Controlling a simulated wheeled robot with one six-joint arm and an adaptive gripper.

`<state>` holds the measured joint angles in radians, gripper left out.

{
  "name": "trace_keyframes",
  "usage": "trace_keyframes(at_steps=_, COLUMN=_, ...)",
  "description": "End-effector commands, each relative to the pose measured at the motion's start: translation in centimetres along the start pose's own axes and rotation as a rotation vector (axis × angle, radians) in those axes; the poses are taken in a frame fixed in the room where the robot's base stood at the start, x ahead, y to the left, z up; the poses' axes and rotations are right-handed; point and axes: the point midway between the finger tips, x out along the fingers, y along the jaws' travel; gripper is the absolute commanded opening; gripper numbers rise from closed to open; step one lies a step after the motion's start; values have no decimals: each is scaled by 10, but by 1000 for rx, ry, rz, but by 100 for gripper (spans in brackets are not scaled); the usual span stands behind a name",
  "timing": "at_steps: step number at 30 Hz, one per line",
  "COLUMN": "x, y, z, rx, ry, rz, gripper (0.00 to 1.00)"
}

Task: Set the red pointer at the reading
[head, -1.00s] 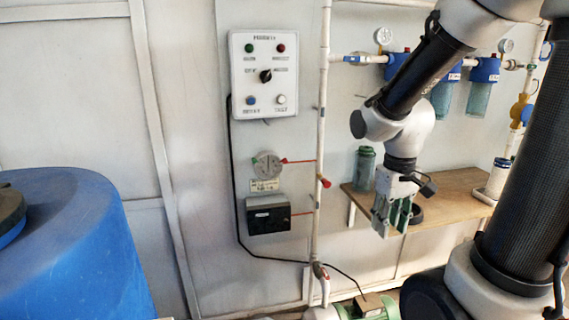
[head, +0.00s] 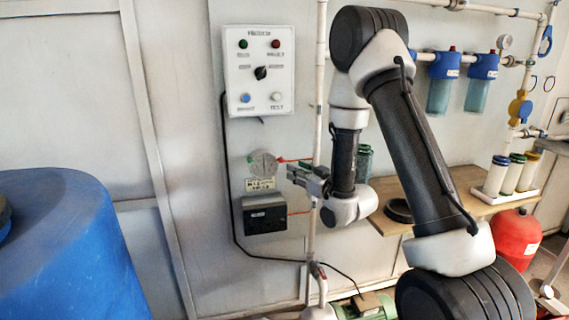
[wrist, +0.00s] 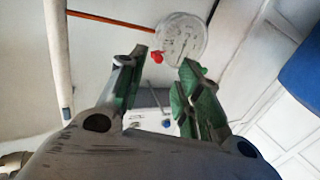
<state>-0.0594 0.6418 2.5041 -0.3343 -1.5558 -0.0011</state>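A round grey dial (head: 262,164) is on the wall below the control panel, with a small label plate (head: 260,184) under it. In the wrist view the dial (wrist: 182,36) lies just beyond the fingertips, with a small red part (wrist: 157,57) at its rim. I cannot tell for sure that this is the pointer, and the reading is too small to make out. My gripper (head: 300,174) is just right of the dial. In the wrist view its green-padded fingers (wrist: 163,60) are apart and empty, with the red part appearing between their tips.
A white control panel (head: 260,70) hangs above the dial and a black box (head: 265,214) below it. A vertical pipe (head: 321,100) and red lines (head: 298,213) run close by on the right. A blue tank (head: 75,250) fills the lower left. A shelf (head: 460,188) is right.

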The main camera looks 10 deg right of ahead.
Motion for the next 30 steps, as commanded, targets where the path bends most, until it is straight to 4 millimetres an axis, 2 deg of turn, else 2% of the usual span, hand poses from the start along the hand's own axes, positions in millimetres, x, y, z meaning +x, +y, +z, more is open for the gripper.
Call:
trace_keyframes(at_steps=4, x=14, y=0, z=-6, rx=-1, ry=24, rz=-2, gripper=34)
trace_keyframes(at_steps=12, x=59, y=0, z=-6, rx=-2, ry=22, rz=-1, gripper=34)
trace_keyframes(at_steps=15, x=70, y=0, z=-6, rx=-1, ry=21, rz=0, gripper=34)
trace_keyframes(at_steps=19, x=77, y=0, z=-6, rx=-1, ry=20, rz=1, gripper=34)
trace_keyframes(at_steps=26, x=77, y=0, z=-6, rx=-1, ry=19, rz=1, gripper=34)
trace_keyframes(at_steps=30, x=77, y=0, z=-6, rx=-1, ry=19, rz=1, gripper=11)
